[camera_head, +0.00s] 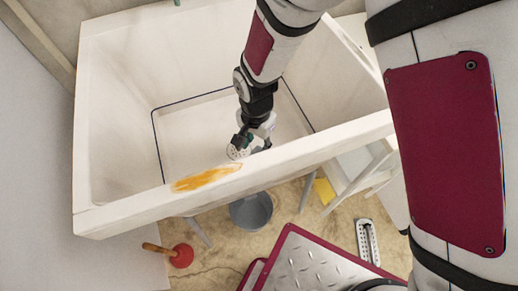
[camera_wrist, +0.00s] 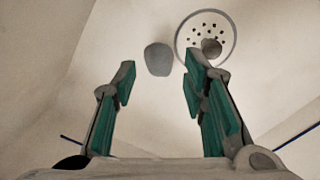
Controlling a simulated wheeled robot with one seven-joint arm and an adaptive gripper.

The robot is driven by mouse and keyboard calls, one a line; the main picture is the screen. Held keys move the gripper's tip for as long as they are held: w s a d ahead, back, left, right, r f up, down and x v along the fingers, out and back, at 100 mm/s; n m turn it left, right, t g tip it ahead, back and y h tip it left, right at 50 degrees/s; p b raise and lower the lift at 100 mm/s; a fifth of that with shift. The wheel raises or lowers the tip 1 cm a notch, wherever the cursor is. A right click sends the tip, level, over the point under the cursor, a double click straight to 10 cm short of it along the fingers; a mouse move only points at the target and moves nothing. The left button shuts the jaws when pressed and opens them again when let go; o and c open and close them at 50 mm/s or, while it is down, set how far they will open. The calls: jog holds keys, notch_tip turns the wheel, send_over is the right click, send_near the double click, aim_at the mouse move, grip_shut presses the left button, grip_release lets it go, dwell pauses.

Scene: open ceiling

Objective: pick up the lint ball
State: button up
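My gripper (camera_wrist: 161,72) is open and empty, its two green-padded fingers apart. In the head view my gripper (camera_head: 250,143) is low inside the large white sink (camera_head: 118,130), near its front wall. A small rounded grey-brown lump (camera_wrist: 211,48), which looks like the lint ball, lies against a pale perforated disc (camera_wrist: 190,50), just beyond the right fingertip. A smooth grey blob (camera_wrist: 158,60) shows between the fingertips; I cannot tell what it is. The disc also shows beside my gripper in the head view (camera_head: 237,153). The lump is not clear there.
The sink's walls stand around my gripper; its front rim (camera_head: 290,157) is close and carries an orange-yellow smear (camera_head: 207,178). On the floor outside are a grey bucket (camera_head: 251,211) and a red plunger (camera_head: 181,256). The left side of the sink floor is clear.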

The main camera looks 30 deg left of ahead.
notch_tip(320, 180, down, 4)
jog(key=shift+s+d+f+b, duration=0.1)
jog(key=shift+s+b, duration=0.05)
jog(key=shift+b, duration=0.25)
jog(key=c, duration=0.5)
jog(key=shift+c, duration=0.2)
